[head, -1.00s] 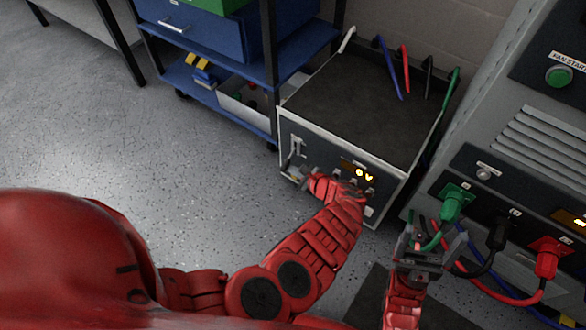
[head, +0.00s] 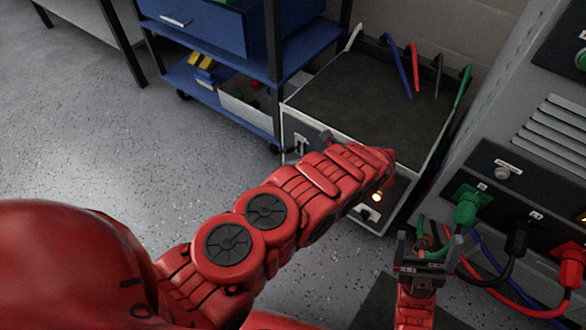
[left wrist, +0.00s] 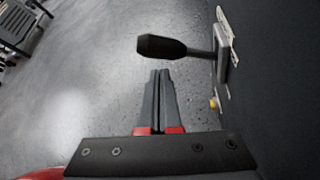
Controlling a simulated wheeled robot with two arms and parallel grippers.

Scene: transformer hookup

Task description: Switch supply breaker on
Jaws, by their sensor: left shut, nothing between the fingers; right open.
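The supply unit (head: 378,100) is a dark box with pale edges, low beside the blue shelf. A lever (head: 301,143) stands on the left of its front panel; I take it for the supply breaker. In the left wrist view its black handle (left wrist: 163,46) sticks out from the panel, just beyond my left fingertips, with a visible gap. My left gripper (left wrist: 158,75) is shut and empty, close along the panel. In the head view my left arm hides much of the panel and most of that gripper. My right gripper (head: 429,247) is open at the lower right.
The grey cabinet at right carries green (head: 466,207), black (head: 518,236) and red (head: 570,266) plugs with cables, close to my right gripper. A blue shelf cart (head: 235,112) stands left of the box. The floor at left is clear.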

